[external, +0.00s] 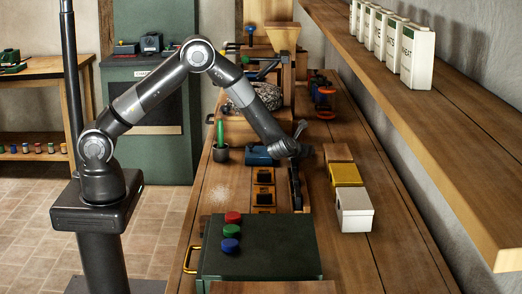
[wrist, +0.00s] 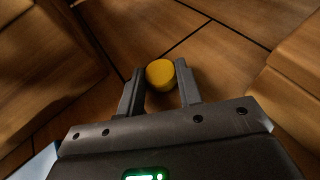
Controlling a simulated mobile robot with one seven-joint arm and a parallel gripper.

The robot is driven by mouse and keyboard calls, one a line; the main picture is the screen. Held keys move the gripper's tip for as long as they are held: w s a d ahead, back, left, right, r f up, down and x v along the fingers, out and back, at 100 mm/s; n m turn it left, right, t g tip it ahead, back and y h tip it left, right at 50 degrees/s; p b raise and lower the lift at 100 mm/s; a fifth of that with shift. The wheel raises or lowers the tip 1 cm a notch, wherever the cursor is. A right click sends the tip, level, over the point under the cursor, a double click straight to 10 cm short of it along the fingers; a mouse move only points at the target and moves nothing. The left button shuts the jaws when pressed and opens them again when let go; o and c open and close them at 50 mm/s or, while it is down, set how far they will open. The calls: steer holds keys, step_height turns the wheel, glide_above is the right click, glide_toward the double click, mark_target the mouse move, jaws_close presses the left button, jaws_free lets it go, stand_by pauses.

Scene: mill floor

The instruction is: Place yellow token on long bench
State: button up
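The yellow token (wrist: 160,74) is a small round piece between my gripper's fingertips (wrist: 160,82) in the wrist view. Both fingers lie close against its sides, so my gripper looks shut on it. Wooden boards show beneath and around it; I cannot tell whether it touches them. In the external view my gripper (external: 294,158) is low over the middle of the long wooden bench (external: 390,245), and the token cannot be made out there.
A dark green box (external: 262,247) stands at the bench's near end, with red, green and blue tokens (external: 231,231) on top. White (external: 354,210), yellow (external: 346,174) and wooden (external: 338,153) boxes stand right of my gripper. A shelf (external: 440,130) overhangs the right side.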

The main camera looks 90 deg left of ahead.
steer(key=o, duration=0.4)
steer(key=shift+o, duration=0.2)
